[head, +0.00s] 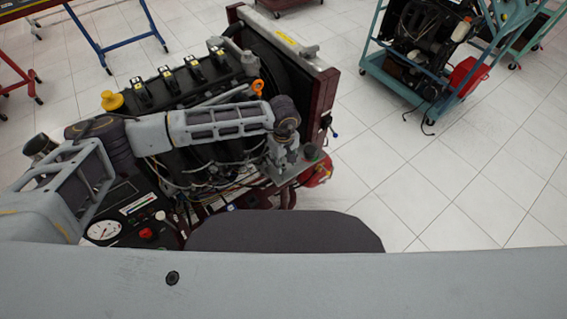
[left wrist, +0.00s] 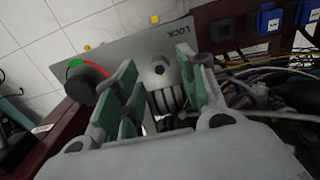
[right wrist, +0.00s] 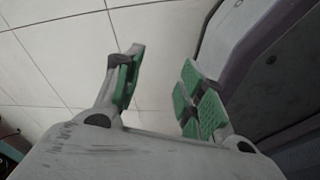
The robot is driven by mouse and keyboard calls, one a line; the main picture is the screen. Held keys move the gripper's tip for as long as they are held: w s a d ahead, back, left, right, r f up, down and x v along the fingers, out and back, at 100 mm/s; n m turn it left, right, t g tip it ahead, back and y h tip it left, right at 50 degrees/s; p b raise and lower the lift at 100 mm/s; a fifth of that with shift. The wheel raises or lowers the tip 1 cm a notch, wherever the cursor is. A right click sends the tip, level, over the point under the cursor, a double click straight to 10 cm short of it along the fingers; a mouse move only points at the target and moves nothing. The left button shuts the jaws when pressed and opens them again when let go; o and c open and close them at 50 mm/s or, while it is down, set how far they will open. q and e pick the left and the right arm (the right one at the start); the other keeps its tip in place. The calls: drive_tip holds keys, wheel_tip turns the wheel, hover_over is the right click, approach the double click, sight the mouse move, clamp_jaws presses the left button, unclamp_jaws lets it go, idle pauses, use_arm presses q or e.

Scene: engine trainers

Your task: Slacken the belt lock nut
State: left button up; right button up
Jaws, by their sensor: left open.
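The belt lock nut (left wrist: 160,71) is a small metal hex piece on a grey plate (left wrist: 135,52) marked LOCK, seen upside down in the left wrist view. My left gripper (left wrist: 156,62) is open, its green-padded fingers on either side of the nut in the picture. I cannot tell how far they are from it. In the head view my left gripper (head: 284,158) is over the plate (head: 297,170) at the engine's front corner, and the nut cannot be made out. My right gripper (right wrist: 163,60) is open and empty, with floor behind it.
A black knob (left wrist: 88,83) with green and red marks sits beside the nut. Loose wires (left wrist: 255,72) run close on the right. The engine (head: 185,85) and radiator (head: 290,50) stand behind. Another trainer on a teal cart (head: 440,95) is far right; the floor between is clear.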

sight(283, 168)
use_arm(q)
drive_tip(key=shift+f, duration=1.15)
drive_tip(key=c, duration=0.6)
clamp_jaws()
use_arm(e)
drive_tip(key=shift+s, duration=0.15)
